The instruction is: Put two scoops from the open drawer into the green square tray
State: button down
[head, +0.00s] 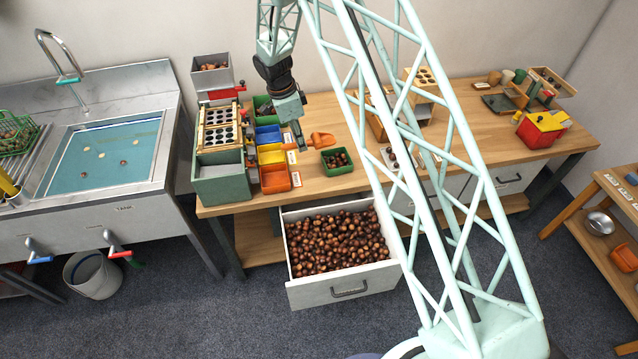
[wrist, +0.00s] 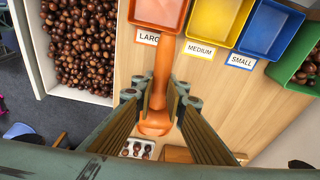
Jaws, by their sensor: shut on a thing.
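My gripper (head: 299,146) is low over the workbench, shut on the handle of an orange scoop (head: 322,139). The scoop also shows between the fingers in the wrist view (wrist: 163,75). I cannot tell whether it touches the bench, and no chestnuts show in it. The open drawer (head: 340,288) below the bench front is full of brown chestnuts (head: 335,241); part of it shows in the wrist view (wrist: 37,60). The green square tray (head: 341,172) stands on the bench just right of the gripper, with some chestnuts in it. I cannot make it out in the wrist view.
Orange, yellow and blue bins labelled LARGE (wrist: 157,14), MEDIUM (wrist: 215,22) and SMALL (wrist: 268,28) stand left of the gripper in the head view. A green bin (wrist: 285,72) with chestnuts is behind them. A white chestnut card (wrist: 138,149) lies right of the tray.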

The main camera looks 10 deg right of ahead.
jog(key=s+d+r+n+t+y+b, duration=0.1)
jog(key=s+d+r+n+b, duration=0.2)
jog(key=d+n, duration=0.4)
jog(key=s+d+r+n+y+b, duration=0.1)
jog(key=s+d+r+n+b, duration=0.2)
jog(key=n, duration=0.6)
jog(key=shift+s+d+r+t+b, duration=0.35)
jog(key=shift+s+d+b, duration=0.7)
jog(key=shift+s+d, duration=0.8)
jog(key=shift+w+d+f, duration=0.1)
jog(key=shift+w+d, duration=0.1)
jog(key=shift+d, duration=0.25)
